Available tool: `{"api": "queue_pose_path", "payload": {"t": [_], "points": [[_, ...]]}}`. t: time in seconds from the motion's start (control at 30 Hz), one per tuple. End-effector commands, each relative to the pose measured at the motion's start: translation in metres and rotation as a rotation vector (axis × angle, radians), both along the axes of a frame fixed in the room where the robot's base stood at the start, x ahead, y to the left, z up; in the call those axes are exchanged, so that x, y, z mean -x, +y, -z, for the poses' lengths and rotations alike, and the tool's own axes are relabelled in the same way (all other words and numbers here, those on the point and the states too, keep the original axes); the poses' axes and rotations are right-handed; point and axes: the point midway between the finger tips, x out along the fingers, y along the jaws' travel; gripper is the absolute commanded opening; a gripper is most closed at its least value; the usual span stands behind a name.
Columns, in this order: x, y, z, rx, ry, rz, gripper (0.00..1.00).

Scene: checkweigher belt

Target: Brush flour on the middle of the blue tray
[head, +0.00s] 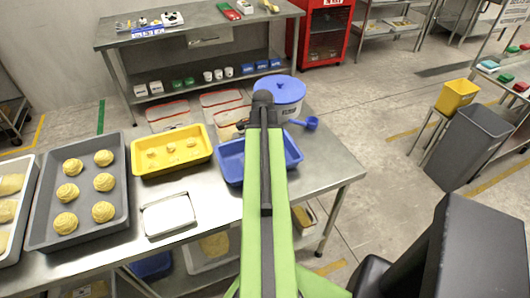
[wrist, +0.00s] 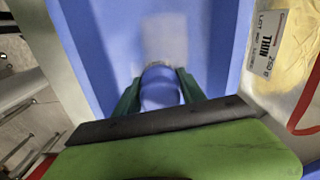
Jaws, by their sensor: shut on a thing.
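The blue tray (head: 292,150) lies on the steel table, and my arm crosses over it and hides its middle. In the wrist view the blue tray (wrist: 90,45) fills most of the picture below my gripper. My gripper (wrist: 159,82) has dark green fingers shut on a blue handle (wrist: 160,92), which looks like a brush's. The handle points down into the tray. A pale whitish patch (wrist: 166,36) shows just ahead of the handle over the tray floor; I cannot tell whether it is flour or bristles. In the head view my gripper is hidden behind my arm.
A yellow tray (head: 135,165) with small pieces stands left of the blue tray. A blue-lidded tub (head: 290,107) and blue scoop (head: 311,122) stand behind. A bag labelled THIN (wrist: 285,45) lies beside the blue tray.

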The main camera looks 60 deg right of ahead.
Motion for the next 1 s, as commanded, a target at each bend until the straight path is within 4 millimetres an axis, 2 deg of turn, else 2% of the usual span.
{"api": "queue_pose_path", "payload": {"t": [0.13, 0.43, 0.73, 1.0], "points": [[-0.009, 0.013, 0.001, 0.0, 0.0, -0.002, 0.1], [-0.015, 0.02, 0.001, -0.001, 0.0, -0.002, 0.1], [-0.031, 0.041, -0.001, -0.001, 0.0, -0.002, 0.1], [-0.032, 0.042, 0.001, 0.0, 0.0, 0.0, 0.1]]}}
